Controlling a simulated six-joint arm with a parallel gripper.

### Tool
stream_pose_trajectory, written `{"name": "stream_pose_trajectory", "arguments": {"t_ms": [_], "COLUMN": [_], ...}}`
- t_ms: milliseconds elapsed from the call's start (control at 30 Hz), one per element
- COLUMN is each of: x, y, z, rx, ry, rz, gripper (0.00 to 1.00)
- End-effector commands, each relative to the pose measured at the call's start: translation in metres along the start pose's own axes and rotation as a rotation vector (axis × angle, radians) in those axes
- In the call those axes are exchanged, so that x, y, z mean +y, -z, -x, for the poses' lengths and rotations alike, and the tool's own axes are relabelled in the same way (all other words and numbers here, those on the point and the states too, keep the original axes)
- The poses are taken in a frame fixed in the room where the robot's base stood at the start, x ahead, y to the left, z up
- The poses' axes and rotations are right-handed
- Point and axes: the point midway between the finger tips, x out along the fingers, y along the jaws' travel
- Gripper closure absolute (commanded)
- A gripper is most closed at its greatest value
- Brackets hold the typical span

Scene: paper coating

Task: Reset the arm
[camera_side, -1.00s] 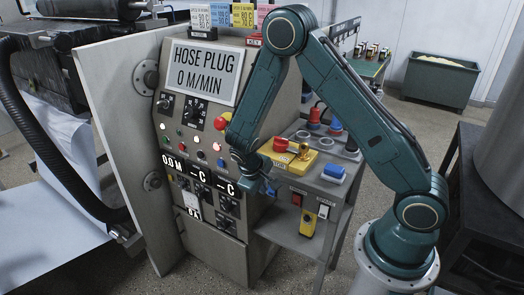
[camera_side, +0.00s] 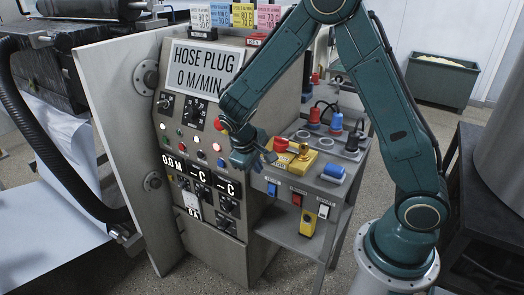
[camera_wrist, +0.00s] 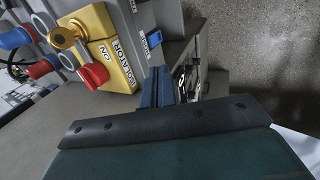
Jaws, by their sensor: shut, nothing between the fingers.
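My gripper (camera_side: 258,158) is in front of the lower right of the control panel (camera_side: 206,130), just left of the yellow isolator box on the cart. Its fingers are small in the side view and look closed, with nothing held. In the wrist view my gripper (camera_wrist: 168,88) points toward the cart's edge, its fingers together and empty. The upper arm rises from the base and the elbow is at the top edge of the side view, partly cut off.
In the wrist view the isolator (camera_wrist: 108,55) reads ON. Open floor shows right of the cart.

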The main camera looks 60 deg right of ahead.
Motion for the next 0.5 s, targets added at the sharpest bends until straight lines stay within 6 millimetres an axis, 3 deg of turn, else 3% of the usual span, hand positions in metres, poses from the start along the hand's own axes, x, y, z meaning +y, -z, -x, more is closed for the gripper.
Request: {"name": "stream_pose_trajectory", "arguments": {"t_ms": [500], "x": [0.0027], "y": [-0.0023], "z": [0.0085], "rx": [0.011], "ry": [0.013], "rz": [-0.009], "gripper": [1.0]}}
